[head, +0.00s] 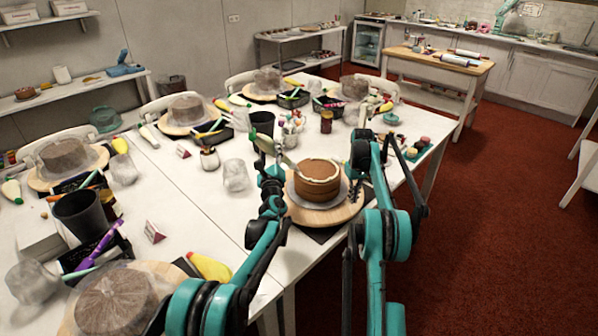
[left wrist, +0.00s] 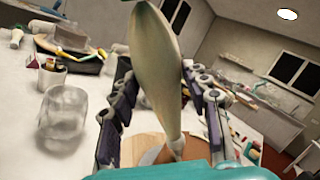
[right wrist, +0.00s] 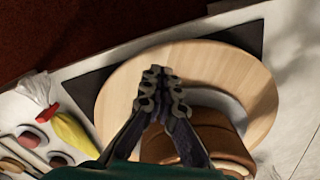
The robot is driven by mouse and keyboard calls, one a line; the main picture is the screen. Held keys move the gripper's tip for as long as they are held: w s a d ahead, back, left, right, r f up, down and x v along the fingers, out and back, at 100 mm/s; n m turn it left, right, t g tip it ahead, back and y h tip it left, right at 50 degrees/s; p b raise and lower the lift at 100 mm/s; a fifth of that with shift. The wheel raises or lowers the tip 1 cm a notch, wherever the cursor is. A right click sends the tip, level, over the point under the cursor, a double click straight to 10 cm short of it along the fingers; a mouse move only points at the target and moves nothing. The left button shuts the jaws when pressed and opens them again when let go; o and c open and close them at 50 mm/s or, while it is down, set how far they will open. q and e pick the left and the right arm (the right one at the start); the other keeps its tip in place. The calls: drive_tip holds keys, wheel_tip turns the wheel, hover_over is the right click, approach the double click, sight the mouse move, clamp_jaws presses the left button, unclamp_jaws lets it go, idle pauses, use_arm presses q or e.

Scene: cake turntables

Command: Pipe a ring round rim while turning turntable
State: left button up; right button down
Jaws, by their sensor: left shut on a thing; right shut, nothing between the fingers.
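A brown cake (head: 317,188) stands on a grey board on the round wooden turntable (head: 300,214); it also shows in the right wrist view (right wrist: 215,137). A pale band lies along its top rim; I cannot tell if it goes all the way round. My left gripper (head: 272,172) is shut around a cream piping bag (left wrist: 160,60) left of the cake. The bag's nozzle end points down towards the cake in the left wrist view. My right gripper (right wrist: 161,72) is shut and empty over the turntable's wooden edge, beside the cake.
A clear cup (head: 236,175) and a jar of colourful sticks (head: 289,130) stand left of and behind the turntable. Other covered turntables (head: 40,180) line the table's left and far sides. A yellow bag (head: 208,266) lies at the near left. Red floor is open at right.

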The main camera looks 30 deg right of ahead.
hover_over(313, 220)
drive_tip(key=shift+s+d+r, duration=0.1)
drive_tip(key=shift+d+r, duration=0.05)
drive_tip(key=shift+r, duration=0.05)
drive_tip(key=shift+a+f, duration=0.2)
drive_tip(key=shift+f, duration=1.7)
drive_tip(key=shift+f, duration=0.15)
drive_tip(key=shift+f, duration=0.1)
use_arm(q)
drive_tip(key=shift+o, duration=0.6)
drive_tip(key=c, duration=0.6)
use_arm(e)
drive_tip(key=shift+d, duration=0.1)
